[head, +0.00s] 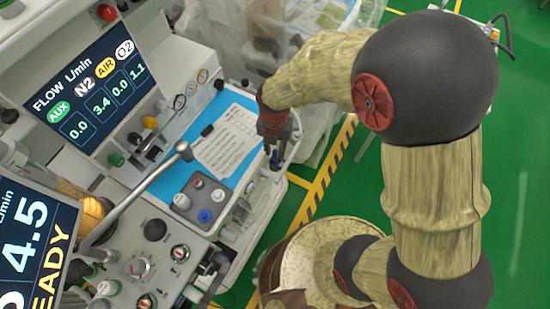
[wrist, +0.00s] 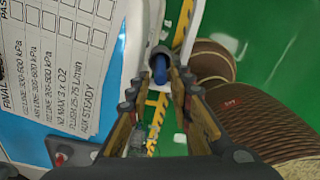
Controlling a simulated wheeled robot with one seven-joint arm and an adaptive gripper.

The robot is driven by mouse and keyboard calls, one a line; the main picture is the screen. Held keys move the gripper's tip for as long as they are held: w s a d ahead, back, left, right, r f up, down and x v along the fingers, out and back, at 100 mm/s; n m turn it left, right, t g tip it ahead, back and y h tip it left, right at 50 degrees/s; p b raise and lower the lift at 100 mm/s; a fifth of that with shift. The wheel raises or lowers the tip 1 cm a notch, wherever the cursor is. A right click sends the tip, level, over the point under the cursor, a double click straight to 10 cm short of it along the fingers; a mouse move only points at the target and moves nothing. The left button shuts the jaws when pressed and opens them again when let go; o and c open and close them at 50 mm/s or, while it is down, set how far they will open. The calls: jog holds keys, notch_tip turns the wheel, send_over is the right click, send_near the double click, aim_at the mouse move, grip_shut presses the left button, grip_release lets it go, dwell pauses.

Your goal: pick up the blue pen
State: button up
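The blue pen (wrist: 159,69) shows in the wrist view between the tips of my gripper (wrist: 160,82), with a grey rounded part around its far end. In the head view, a small blue bit of it (head: 274,160) shows at the fingertips of my gripper (head: 280,153), at the right edge of the cart's blue work surface. My gripper points down there, with a finger on either side of the pen. Whether the fingers touch the pen is too small to tell. Most of the pen is hidden by the fingers.
A printed sheet (head: 225,142) lies on the blue work surface (head: 212,112), left of my gripper. A grey block with coloured knobs (head: 200,197) and a slanted metal lever (head: 140,187) stand nearby. Green floor with a yellow-black stripe (head: 325,180) lies beyond the cart's edge.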

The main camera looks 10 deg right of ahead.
aim_at(275, 159)
notch_tip(275, 159, down, 3)
jog(key=shift+w+d+f+b, duration=0.1)
jog(key=shift+w+f+b, duration=0.05)
jog(key=shift+b, duration=0.3)
jog(key=c, duration=0.3)
grip_shut()
